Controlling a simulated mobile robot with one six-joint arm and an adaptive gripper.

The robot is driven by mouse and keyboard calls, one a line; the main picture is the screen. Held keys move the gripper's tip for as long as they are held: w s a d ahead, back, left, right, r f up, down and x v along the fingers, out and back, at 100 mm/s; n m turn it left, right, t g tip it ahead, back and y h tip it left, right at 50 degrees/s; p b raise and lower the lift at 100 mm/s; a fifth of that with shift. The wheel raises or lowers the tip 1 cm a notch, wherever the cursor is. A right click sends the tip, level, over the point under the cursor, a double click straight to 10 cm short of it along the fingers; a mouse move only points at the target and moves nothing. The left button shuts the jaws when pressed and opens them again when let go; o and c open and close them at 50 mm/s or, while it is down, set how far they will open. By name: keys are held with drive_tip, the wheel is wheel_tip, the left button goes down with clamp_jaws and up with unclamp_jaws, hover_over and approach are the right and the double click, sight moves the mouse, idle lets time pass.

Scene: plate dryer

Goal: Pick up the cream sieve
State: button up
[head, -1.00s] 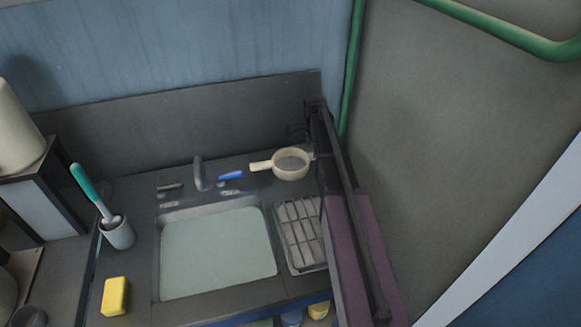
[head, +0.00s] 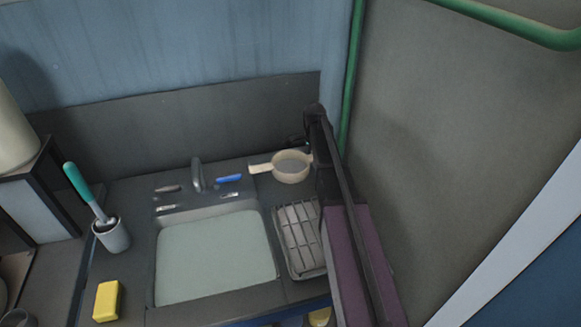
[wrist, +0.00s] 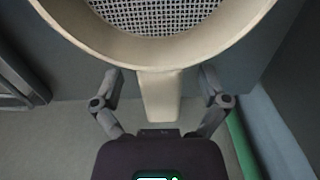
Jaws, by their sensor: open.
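The cream sieve (head: 279,170) lies on the dark counter behind the drying rack, its long handle pointing left. In the wrist view the sieve (wrist: 75,25) fills the top, with its grey mesh and cream rim. A short cream tab (wrist: 158,100) runs from the rim down between the two fingers of my gripper (wrist: 158,78). The gripper is open, with one finger on each side of the tab and visible gaps. In the head view my dark arm comes in from the lower right beside the sieve and hides most of the gripper.
The sink (head: 215,258) with its tap (head: 198,175) is left of the rack (head: 300,232). A blue-handled item (head: 228,179) lies by the tap. A brush cup (head: 111,236) and yellow sponge (head: 107,301) stand further left. A wall and green pipe (head: 352,90) are close right.

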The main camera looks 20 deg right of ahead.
drive_tip(key=c, duration=1.2)
drive_tip(key=shift+c, duration=0.2)
drive_tip(key=shift+r, duration=0.2)
wheel_tip(320, 180, up, 10)
drive_tip(key=p, duration=1)
drive_tip(key=shift+f, duration=0.2)
drive_tip(key=shift+d, duration=0.1)
